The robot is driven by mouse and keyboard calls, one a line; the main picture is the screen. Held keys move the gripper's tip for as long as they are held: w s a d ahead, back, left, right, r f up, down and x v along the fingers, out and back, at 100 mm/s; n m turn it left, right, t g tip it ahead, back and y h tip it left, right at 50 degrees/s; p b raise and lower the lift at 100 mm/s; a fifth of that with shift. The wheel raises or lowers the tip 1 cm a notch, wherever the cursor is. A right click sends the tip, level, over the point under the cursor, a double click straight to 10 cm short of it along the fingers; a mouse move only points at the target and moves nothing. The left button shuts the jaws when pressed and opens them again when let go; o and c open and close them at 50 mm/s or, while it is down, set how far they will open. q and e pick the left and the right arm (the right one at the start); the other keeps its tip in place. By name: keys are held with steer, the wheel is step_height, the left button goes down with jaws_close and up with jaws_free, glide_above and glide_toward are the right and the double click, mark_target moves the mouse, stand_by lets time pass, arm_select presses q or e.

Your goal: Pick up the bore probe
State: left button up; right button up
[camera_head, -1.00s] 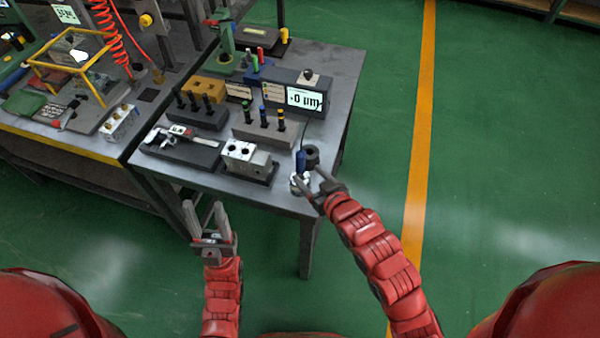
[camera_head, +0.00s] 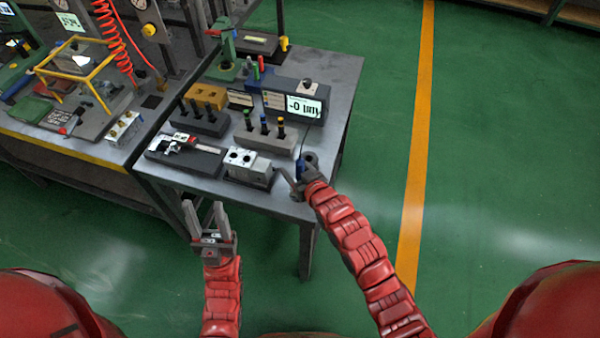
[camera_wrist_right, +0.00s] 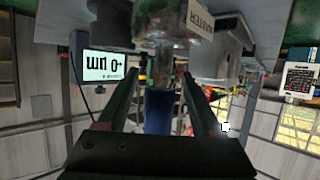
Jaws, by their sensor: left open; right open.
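The bore probe, with a blue handle (camera_head: 299,167), stands near the front right corner of the grey table, partly hidden by my right gripper (camera_head: 295,173). In the right wrist view its blue handle (camera_wrist_right: 158,112) lies between the two fingers of the gripper (camera_wrist_right: 162,80), with a metallic part beyond it. The right fingers are open on either side of the handle; whether they touch it I cannot tell. My left gripper (camera_head: 204,208) is open and empty in front of the table's front edge.
A valve block (camera_head: 248,164) stands left of the probe. A dark ring (camera_head: 311,158) sits close behind it. A gauge with a display (camera_head: 303,107), a rack of pins (camera_head: 264,136) and a caliper (camera_head: 184,143) occupy the table (camera_head: 340,85). Open green floor lies right.

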jaws_close()
stand_by(0.5)
